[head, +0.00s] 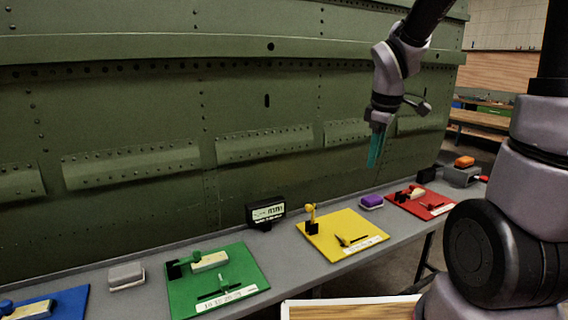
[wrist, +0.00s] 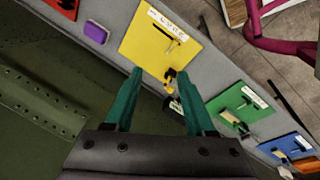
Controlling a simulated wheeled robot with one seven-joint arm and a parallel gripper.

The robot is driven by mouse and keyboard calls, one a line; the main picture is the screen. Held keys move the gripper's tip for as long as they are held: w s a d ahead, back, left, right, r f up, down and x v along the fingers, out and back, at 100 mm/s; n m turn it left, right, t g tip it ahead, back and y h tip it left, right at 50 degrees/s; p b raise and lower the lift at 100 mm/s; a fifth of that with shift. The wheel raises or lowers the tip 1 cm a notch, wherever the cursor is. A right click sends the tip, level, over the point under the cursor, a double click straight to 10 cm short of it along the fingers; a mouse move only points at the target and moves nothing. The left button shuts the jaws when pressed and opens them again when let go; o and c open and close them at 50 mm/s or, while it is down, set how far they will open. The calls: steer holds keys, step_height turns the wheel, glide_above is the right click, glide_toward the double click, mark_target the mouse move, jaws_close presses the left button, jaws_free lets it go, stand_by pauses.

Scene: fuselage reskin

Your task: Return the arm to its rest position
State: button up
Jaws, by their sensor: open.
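My gripper (head: 376,149) hangs from my arm in the head view, its teal fingers pointing down, above the back of the grey bench and in front of the green fuselage panel (head: 130,110). In the wrist view my gripper (wrist: 160,92) has its two teal fingers spread wide apart with nothing held between them. Beyond the fingertips lies the yellow board (wrist: 160,45) on the bench, well apart from them. The yellow board also shows in the head view (head: 330,238), below and left of my gripper.
The fuselage wall runs close behind the bench.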

steer(key=s+r+m+t+y, duration=0.2)
steer(key=s+r+m+t, duration=0.2)
steer(key=s+r+m, duration=0.9)
steer(key=shift+d+r+m, duration=0.45)
steer(key=shift+r+m, duration=0.15)
steer(key=shift+m, duration=0.6)
stand_by(1.0)
